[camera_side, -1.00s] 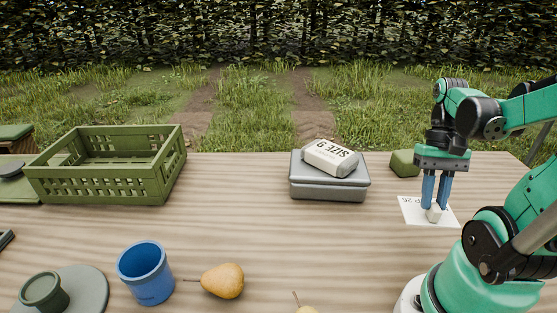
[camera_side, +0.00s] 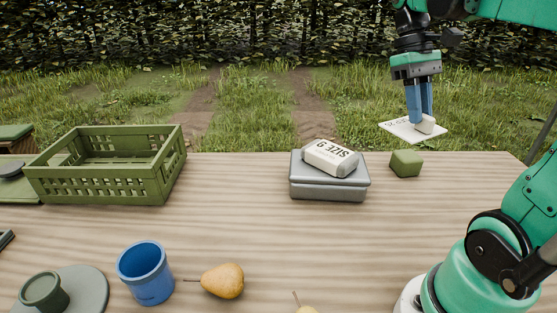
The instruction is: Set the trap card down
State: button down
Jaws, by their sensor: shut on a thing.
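The trap card (camera_side: 398,129) is a flat white card with dark print and a pale block on its right part. My gripper (camera_side: 421,118) has its blue fingers shut on the card's pale block. It holds the card in the air above the back right of the table, slightly tilted in the picture. The card touches nothing else that I can see.
A green block (camera_side: 406,163) stands on the table (camera_side: 270,235) below the card. A grey tin (camera_side: 328,190) carries a white "SIZE 9" packet (camera_side: 330,157). A green crate (camera_side: 100,185), a blue cup (camera_side: 146,272) and a pear (camera_side: 223,281) are further left. The right middle table is bare.

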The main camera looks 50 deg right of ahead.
jog(key=w+a+r+n+h, duration=0.15)
jog(key=w+n+h, duration=0.25)
jog(key=w+n, duration=0.7)
jog(key=w+a+f+n+t, duration=0.2)
jog(key=w+a+n+t, duration=0.2)
jog(key=w+a+n, duration=0.7)
jog(key=w+a+f+n+t, duration=0.2)
jog(key=w+a+n+t, duration=0.2)
jog(key=w+a+n, duration=0.65)
jog(key=shift+m+h, duration=0.3)
jog(key=shift+m, duration=0.65)
jog(key=s+a+f, duration=0.1)
jog(key=f, duration=0.5)
jog(key=s+f, duration=0.1)
jog(key=f, duration=0.5)
jog(key=s+a+f, duration=0.1)
jog(key=s+f, duration=0.1)
jog(key=f, duration=0.5)
jog(key=shift+a, duration=0.35)
jog(key=shift+f, duration=0.1)
jog(key=c, duration=0.7)
grip_release()
jog(key=shift+c, duration=0.2)
